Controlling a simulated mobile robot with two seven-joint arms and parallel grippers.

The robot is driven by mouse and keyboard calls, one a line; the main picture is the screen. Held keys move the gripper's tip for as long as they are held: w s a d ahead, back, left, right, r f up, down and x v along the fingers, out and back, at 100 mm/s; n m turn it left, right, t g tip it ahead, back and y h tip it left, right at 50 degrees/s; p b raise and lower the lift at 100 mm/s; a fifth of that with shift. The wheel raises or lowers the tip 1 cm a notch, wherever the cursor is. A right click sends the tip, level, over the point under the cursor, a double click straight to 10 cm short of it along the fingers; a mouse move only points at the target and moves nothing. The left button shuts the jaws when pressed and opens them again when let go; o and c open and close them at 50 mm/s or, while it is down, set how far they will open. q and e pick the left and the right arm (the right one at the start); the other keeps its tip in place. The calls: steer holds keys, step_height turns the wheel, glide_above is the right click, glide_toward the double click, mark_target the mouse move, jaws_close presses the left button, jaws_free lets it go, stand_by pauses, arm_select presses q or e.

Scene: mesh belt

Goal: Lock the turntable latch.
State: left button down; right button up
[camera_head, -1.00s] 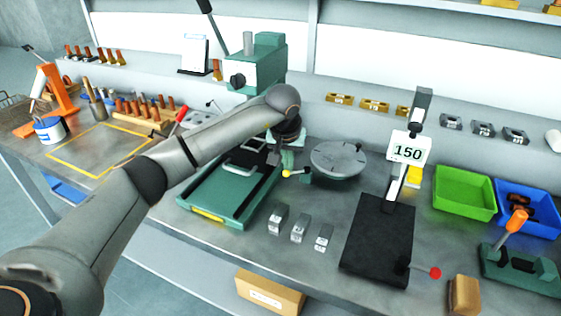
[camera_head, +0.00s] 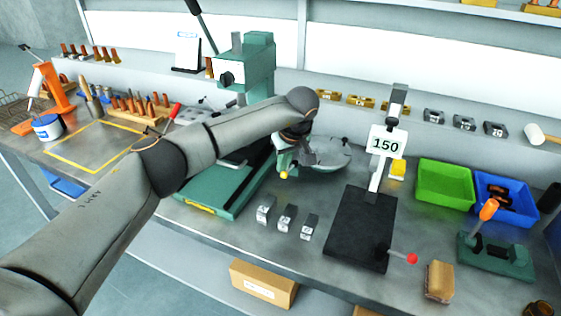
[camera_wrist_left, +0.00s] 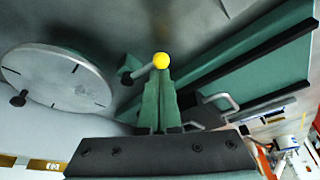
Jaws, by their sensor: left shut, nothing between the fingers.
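The turntable is a round grey disc (camera_head: 332,154) with dark tick marks; it also shows in the left wrist view (camera_wrist_left: 50,78). Beside it is the latch, a small green block (camera_wrist_left: 129,72) with a short lever ending in a yellow ball knob (camera_head: 284,175). The knob also shows in the left wrist view (camera_wrist_left: 161,60). My left gripper (camera_head: 286,163) is shut and empty, with its green fingertips (camera_wrist_left: 158,76) right at the knob; whether they touch it I cannot tell. In the head view my wrist hides the block and the disc's left part. My right gripper is out of view.
A green slide base (camera_head: 215,193) lies left of the latch. Several small metal blocks (camera_head: 286,217) stand in front. A black plate (camera_head: 357,228) with a "150" sign (camera_head: 388,144) stands to the right, then a green bin (camera_head: 445,185) and a blue bin (camera_head: 506,200).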

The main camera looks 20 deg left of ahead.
arm_select(q)
steer(key=shift+w+a, duration=0.1)
steer(key=shift+w, duration=0.05)
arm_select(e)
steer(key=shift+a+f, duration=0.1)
arm_select(q)
steer(key=shift+w+a+b, duration=0.15)
steer(key=shift+w+b, duration=0.25)
steer(key=shift+w, duration=0.3)
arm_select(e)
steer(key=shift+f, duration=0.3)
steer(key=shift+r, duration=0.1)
